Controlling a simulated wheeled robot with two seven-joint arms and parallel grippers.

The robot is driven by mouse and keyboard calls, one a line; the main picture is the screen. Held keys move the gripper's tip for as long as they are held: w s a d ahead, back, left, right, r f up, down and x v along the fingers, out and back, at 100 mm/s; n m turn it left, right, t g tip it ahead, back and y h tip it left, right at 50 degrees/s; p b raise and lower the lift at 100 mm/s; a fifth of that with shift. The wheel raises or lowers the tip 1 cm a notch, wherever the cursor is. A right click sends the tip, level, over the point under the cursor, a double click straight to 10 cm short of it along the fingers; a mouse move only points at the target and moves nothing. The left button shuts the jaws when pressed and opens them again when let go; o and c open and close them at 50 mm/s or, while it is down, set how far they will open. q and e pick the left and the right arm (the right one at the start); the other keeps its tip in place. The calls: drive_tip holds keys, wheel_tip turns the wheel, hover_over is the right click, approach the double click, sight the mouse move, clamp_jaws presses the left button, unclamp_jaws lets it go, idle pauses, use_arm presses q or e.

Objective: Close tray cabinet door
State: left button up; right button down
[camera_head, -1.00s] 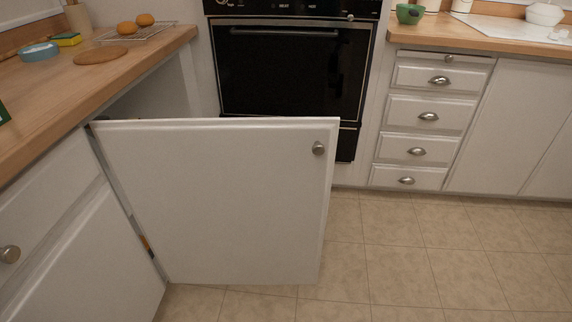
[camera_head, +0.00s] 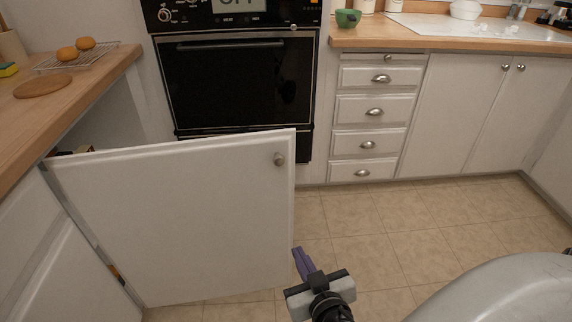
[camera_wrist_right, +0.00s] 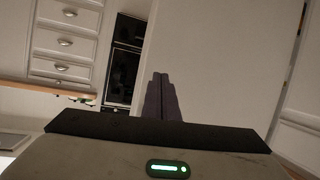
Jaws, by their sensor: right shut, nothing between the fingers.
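The white tray cabinet door (camera_head: 180,215) stands wide open in the head view, swung out from the left counter across the front of the oven. A round metal knob (camera_head: 279,159) sits near its upper free corner. My right gripper (camera_head: 299,250) is just right of the door's free edge, low down, with its purple fingers together and empty. Whether it touches the door I cannot tell. In the right wrist view the closed fingers (camera_wrist_right: 162,95) point toward a pale panel (camera_wrist_right: 215,55) that looks like the door. My left gripper is not in view.
A black wall oven (camera_head: 238,80) stands behind the door. Drawers (camera_head: 372,110) and closed cabinets line the back right. The left wooden counter (camera_head: 60,105) holds a rack with orange items. The tiled floor right of the door is clear.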

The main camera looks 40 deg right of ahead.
drive_tip(key=w+d+r+m+t+h+p, duration=0.1)
drive_tip(key=w+d+r+m+t+h, duration=0.15)
drive_tip(key=r, duration=0.75)
drive_tip(key=p, duration=0.4)
approach(286, 164)
drive_tip(key=shift+n+t, duration=0.35)
drive_tip(key=x, duration=0.5)
drive_tip(key=shift+w+d+f, duration=0.15)
drive_tip(key=shift+w+d, duration=0.05)
drive_tip(key=shift+w, duration=0.1)
drive_tip(key=shift+w+d, duration=0.15)
drive_tip(key=shift+w, duration=0.2)
